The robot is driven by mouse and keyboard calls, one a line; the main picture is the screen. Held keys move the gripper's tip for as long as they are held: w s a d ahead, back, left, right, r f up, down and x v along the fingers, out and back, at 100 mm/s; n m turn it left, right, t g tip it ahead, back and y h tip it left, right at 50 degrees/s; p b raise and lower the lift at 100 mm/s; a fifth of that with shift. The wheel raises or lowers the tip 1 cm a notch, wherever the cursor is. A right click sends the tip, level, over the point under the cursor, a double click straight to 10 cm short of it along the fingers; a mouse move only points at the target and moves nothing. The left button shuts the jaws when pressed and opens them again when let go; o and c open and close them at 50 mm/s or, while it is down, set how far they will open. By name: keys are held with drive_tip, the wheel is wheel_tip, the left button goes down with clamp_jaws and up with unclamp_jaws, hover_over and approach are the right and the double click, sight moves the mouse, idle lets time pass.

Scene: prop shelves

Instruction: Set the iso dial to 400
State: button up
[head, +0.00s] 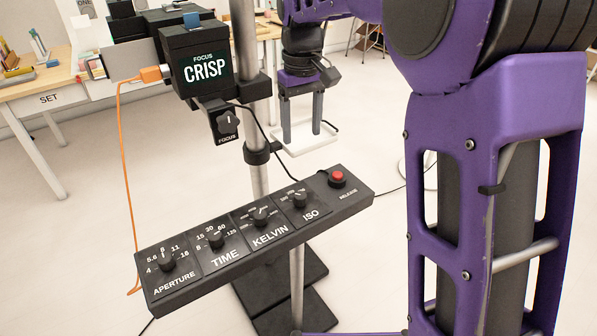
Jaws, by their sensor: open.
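The ISO dial (300,199) is a small black knob near the right end of a tilted black control panel (215,282). Its scale numbers are too small to read, so I cannot tell its setting. My gripper (302,136) points down with its two grey fingers apart and nothing between them. In the picture it is above the ISO dial and apart from it. The Kelvin dial (261,217) is just left of the ISO dial, and the red release button (337,177) is to its right.
The time dial (216,239) and aperture dial (166,262) are further left. A black camera reading CRISP (208,62) with a focus knob (227,123) stands on a pole (258,180). An orange cable (122,170) hangs at left. A table (60,88) with props is behind.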

sight(301, 195)
wheel_tip(301, 195, down, 18)
drive_tip(key=b, duration=0.2)
drive_tip(key=shift+s+a+r+b, duration=0.1)
drive_tip(key=shift+s+r+b, duration=0.1)
drive_tip(key=shift+b, duration=0.2)
drive_tip(key=shift+c, duration=0.3)
clamp_jaws()
